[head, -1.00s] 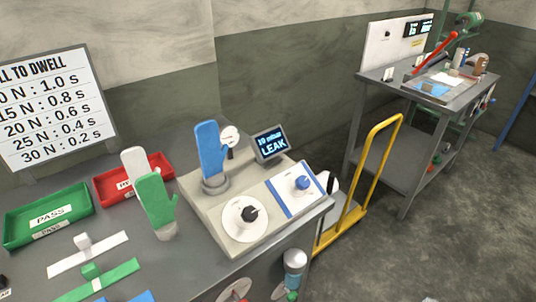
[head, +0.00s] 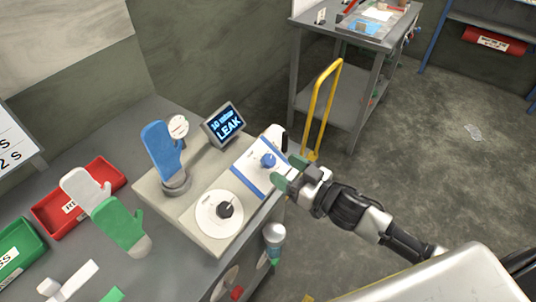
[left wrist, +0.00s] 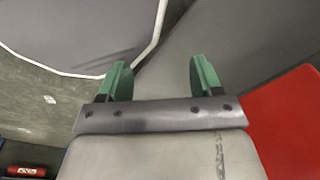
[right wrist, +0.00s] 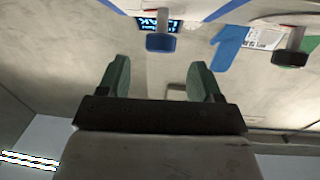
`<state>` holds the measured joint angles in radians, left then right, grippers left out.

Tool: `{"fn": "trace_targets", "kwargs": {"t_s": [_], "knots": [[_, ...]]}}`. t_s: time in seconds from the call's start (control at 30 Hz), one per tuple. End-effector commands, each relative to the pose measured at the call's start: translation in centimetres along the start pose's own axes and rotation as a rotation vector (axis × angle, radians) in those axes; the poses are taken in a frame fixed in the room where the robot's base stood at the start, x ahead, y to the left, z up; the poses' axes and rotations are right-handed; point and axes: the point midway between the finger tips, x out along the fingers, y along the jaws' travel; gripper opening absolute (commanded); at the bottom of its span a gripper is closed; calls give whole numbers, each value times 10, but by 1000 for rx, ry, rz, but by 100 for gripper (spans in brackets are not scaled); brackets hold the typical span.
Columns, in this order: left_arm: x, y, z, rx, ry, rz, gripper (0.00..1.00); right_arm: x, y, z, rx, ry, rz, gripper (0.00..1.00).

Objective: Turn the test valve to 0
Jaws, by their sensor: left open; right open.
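The test stand (head: 160,205) holds a blue knob (head: 268,160) on a blue-bordered white plate and a black knob (head: 225,210) on a round white dial; which is the test valve I cannot tell, and their markings are too small to read. The screen (head: 223,124) reads "10 mbar LEAK". My right gripper (head: 288,173) is open and empty, just right of the blue knob and apart from it. The right wrist view shows the blue knob (right wrist: 160,43) beyond the open fingers. My left gripper (left wrist: 160,80) is open and empty, outside the head view.
A blue glove (head: 160,150) stands on the stand beside a round gauge (head: 178,126). White (head: 83,188) and green (head: 120,225) gloves, a red tray (head: 52,217) and a green tray (head: 20,236) are to the left. A yellow cart handle (head: 316,100) rises behind my right gripper.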

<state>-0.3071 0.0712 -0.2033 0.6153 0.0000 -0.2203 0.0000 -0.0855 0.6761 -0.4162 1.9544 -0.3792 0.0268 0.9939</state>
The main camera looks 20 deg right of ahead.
Motion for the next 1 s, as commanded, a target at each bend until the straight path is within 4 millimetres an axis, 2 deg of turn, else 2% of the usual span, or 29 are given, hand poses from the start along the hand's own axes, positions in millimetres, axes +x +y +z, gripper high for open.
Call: {"fn": "trace_targets", "kwargs": {"t_s": [0.1, 0.3, 0.47, 0.7, 0.77, 1.0], "knots": [[-8, -4, -2, 2, 2, -5, 65, 23, 0, -3, 1, 3, 1, 65], [-13, -8, -7, 2, 10, -10, 65, 48, 0, -1, 0, 1, 1, 65], [-14, -9, -8, 1, 12, -11, 65, 55, 0, 0, 1, 0, 0, 65], [-14, -9, -8, 0, 12, -11, 65, 56, 0, 0, 1, 0, 1, 65], [-14, -9, -8, 0, 12, -11, 65, 56, 0, 0, 1, 0, 1, 59], [-14, -9, -8, -1, 12, -12, 65, 56, 0, 0, 1, -1, 1, 22]]}}
